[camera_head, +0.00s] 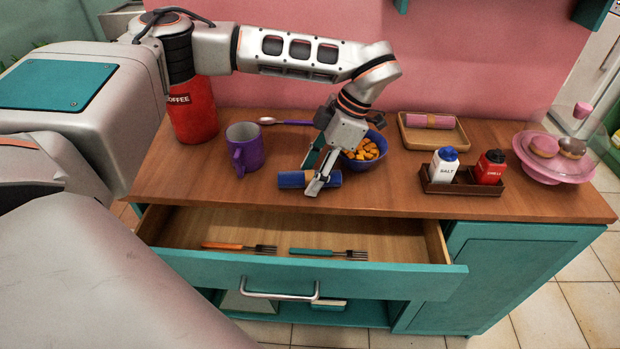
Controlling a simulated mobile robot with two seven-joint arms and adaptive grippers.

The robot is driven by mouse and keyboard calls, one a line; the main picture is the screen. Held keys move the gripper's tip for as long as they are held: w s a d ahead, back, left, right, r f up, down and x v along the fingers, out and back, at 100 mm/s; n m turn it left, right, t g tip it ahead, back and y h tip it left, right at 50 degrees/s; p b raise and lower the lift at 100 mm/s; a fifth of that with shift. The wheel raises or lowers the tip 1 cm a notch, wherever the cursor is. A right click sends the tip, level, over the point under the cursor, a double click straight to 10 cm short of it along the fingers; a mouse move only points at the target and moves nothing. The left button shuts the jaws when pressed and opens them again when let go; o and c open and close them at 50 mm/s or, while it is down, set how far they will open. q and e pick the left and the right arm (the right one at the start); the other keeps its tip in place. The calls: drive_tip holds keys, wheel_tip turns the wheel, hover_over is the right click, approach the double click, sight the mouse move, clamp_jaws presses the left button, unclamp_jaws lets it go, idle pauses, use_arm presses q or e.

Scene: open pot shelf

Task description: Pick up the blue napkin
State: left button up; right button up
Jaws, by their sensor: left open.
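The blue napkin (292,180) is a small dark blue roll lying on the wooden countertop near its front edge. My left gripper (314,183) is open and points down over the napkin's right part, with its fingers at the roll. Part of the napkin is hidden by a finger, and I cannot tell whether the fingers touch it. My right gripper is not in view.
A blue bowl of orange pieces (365,155) stands just right of the gripper. A purple mug (244,150) is to the left. A pink napkin (430,120) lies on a wooden tray behind. Below, an open drawer (300,272) holds two forks.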

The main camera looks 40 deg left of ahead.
use_arm(q)
drive_tip(key=c, duration=1.2)
drive_tip(key=shift+r, duration=0.15)
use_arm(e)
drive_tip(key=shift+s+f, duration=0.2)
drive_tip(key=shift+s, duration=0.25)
